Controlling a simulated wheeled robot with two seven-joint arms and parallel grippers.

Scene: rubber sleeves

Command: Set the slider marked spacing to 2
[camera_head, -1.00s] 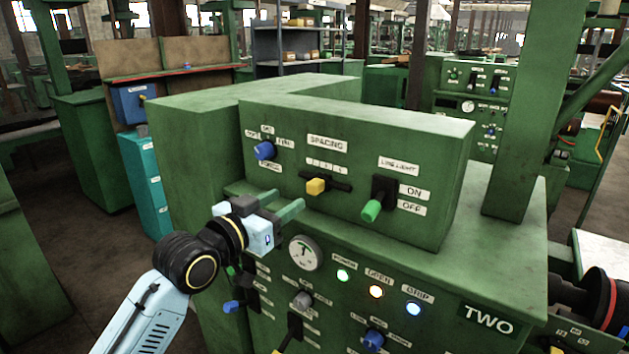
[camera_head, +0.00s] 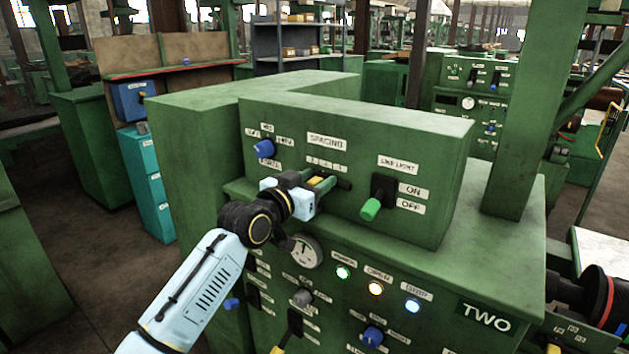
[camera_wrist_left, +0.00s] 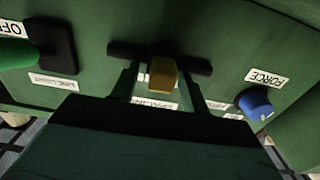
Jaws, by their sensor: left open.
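The spacing slider has a yellow knob (camera_head: 318,182) on a dark horizontal slot (camera_head: 343,184) under the SPACING label (camera_head: 326,141). The marks above the slot are too small to read. My left gripper (camera_head: 320,187) is at the slider, its fingers around the knob and partly hiding it in the head view. In the left wrist view the knob (camera_wrist_left: 163,75) stands between the two open fingers (camera_wrist_left: 160,88), with a visible gap on each side. The slot (camera_wrist_left: 195,66) shows on both sides of the knob there. My right gripper is not in view.
A blue rotary knob (camera_head: 264,149) is left of the slider, and a green-handled line light switch (camera_head: 371,209) is to its right. A gauge (camera_head: 304,251) and lit lamps (camera_head: 376,288) are on the panel below. The panel face around the slider is otherwise clear.

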